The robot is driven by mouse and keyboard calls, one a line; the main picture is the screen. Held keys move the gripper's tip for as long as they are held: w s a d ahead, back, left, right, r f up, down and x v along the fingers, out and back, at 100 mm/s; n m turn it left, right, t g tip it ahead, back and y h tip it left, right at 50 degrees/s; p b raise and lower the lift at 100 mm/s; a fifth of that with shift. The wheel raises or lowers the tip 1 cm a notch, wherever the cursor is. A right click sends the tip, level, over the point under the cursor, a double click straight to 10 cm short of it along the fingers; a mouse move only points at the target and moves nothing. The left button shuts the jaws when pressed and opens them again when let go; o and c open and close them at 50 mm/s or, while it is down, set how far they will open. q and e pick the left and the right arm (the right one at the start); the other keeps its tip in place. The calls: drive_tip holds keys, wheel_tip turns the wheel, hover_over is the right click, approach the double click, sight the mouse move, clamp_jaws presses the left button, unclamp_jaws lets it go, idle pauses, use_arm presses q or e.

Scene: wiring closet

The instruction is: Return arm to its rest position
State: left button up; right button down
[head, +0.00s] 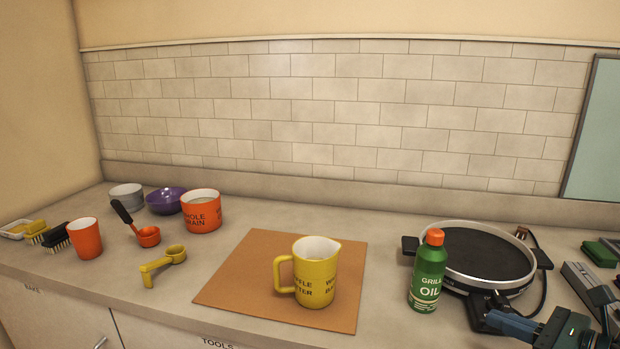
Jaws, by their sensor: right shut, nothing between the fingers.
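My right gripper (503,322) reaches in from the lower right corner. It is shut and empty, beside the front of the round black griddle (478,252) and right of the green oil bottle (428,270). I cannot tell whether it touches the griddle's dark front part. My left gripper is not in view. A yellow pitcher (316,272) stands upright on a brown mat (233,285) in the middle of the counter.
At left stand an orange cup (85,238), an orange bowl (201,211), a purple bowl (166,201), a grey bowl (127,197), scoops (149,237) and brushes (54,238). A grey long item (588,285) lies right of the griddle. Counter behind the mat is clear.

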drive_tip(key=s+a+f+m+t+h+p, duration=0.1)
drive_tip(key=s+f+m+h, duration=0.15)
drive_tip(key=f+m, duration=0.65)
drive_tip(key=s+a+f+m+t+h+p, duration=0.15)
drive_tip(key=s+f+m, duration=0.25)
drive_tip(key=m, duration=1)
drive_tip(key=s+a+f+m+g+h, duration=0.1)
drive_tip(key=s+a+f+m+g, duration=0.1)
drive_tip(key=s+a+f+m, duration=0.2)
drive_tip(key=s+a+f+m+g, duration=0.2)
drive_tip(key=s+a+f+m, duration=0.3)
drive_tip(key=a+m, duration=0.5)
drive_tip(key=m, duration=0.3)
drive_tip(key=shift+s+a+f+m+h+p, duration=0.15)
drive_tip(key=shift+s+f+m+h+p, duration=0.15)
drive_tip(key=shift+h, duration=0.1)
